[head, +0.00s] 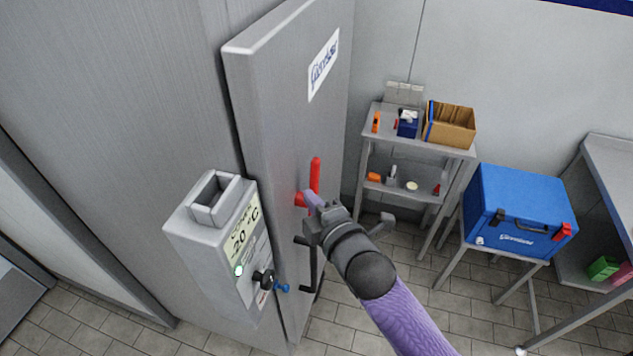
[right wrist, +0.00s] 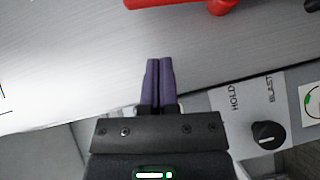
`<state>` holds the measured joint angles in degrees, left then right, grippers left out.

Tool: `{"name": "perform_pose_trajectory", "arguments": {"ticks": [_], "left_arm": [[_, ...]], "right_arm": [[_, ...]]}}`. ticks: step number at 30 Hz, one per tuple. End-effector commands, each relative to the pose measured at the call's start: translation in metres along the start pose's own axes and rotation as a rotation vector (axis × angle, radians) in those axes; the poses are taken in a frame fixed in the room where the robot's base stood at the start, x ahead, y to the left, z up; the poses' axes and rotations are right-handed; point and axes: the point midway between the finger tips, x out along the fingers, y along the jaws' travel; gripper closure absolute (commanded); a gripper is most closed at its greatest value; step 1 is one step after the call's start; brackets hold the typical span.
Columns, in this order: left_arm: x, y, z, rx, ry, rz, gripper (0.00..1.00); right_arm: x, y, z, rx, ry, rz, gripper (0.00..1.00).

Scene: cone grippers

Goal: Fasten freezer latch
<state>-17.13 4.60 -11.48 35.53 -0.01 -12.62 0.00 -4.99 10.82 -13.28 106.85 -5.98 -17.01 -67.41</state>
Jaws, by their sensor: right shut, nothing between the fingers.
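The freezer door (head: 280,110) is a tall grey panel in the middle of the head view. A red latch handle (head: 316,175) stands near upright on its face, with a red base at its lower end. The latch also shows at the top edge of the right wrist view (right wrist: 190,4), partly cut off. My right gripper (head: 311,200) is at the lower end of the latch in the head view, its purple fingers together and empty. In the right wrist view the closed fingertips (right wrist: 159,62) are below the red latch, with a gap between. My left gripper is not in view.
A grey control box (head: 205,235) with a 20 °C label and a black knob (head: 264,279) sticks out left of the door. A black handle (head: 311,265) is below the latch. A shelf (head: 415,142) and a blue cooler (head: 520,212) stand at right.

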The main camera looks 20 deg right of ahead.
Motion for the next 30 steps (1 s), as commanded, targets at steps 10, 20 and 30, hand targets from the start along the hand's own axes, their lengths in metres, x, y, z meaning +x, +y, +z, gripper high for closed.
{"name": "perform_pose_trajectory", "arguments": {"ticks": [10,20,30], "left_arm": [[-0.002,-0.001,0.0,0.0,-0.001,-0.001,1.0],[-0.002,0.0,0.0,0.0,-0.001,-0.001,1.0],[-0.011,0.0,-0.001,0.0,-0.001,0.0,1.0]], "right_arm": [[0.037,0.0,0.026,-0.001,0.001,-0.001,1.0],[0.039,0.0,0.028,0.0,0.001,0.0,1.0],[0.041,0.003,0.031,0.036,0.001,-0.038,1.0]]}}
